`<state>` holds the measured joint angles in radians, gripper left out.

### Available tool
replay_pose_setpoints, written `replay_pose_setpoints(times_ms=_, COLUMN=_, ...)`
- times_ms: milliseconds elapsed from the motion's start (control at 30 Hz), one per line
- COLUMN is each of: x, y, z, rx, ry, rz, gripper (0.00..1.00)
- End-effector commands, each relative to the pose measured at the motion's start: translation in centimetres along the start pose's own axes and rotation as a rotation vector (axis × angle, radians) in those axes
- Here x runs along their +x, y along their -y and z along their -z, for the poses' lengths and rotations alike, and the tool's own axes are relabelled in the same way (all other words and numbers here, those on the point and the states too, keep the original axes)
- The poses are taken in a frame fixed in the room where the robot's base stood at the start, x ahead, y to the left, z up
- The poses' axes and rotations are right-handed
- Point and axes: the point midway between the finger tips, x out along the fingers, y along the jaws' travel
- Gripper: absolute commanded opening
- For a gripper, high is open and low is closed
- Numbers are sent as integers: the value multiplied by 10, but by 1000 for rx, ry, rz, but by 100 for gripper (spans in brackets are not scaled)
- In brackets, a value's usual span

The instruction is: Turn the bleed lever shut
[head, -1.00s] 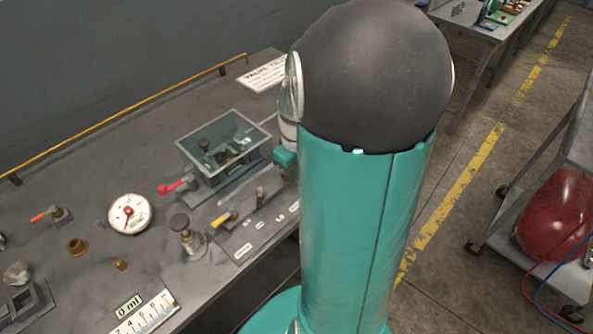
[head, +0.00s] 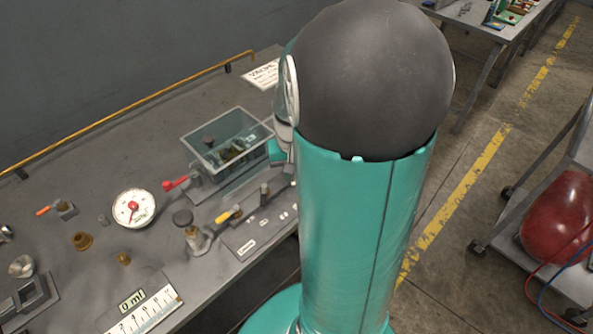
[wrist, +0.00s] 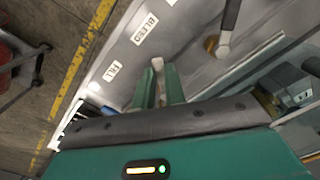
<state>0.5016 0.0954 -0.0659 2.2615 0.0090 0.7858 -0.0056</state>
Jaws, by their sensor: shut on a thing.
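Another lever (wrist: 224,34), with a dark handle and brass-coloured base, stands farther up, apart from the fingers. In the head view a yellow-handled lever (head: 229,215) and a grey lever (head: 264,194) show; my arm hides the gripper there.
A clear open bin (head: 225,150) with a red-handled valve (head: 176,184) stands behind the panel. A cart with a red tank (head: 558,215) stands right.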

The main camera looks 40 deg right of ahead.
Motion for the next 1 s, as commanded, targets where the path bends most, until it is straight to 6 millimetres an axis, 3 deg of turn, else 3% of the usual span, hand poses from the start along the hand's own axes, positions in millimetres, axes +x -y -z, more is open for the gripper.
replay_pose_setpoints(times_ms=700, x=-1, y=26, z=10, rx=671, ry=-4, rz=1, gripper=0)
replay_pose_setpoints(times_ms=1000, x=-1, y=31, z=16, rx=882, ry=-4, rz=2, gripper=0)
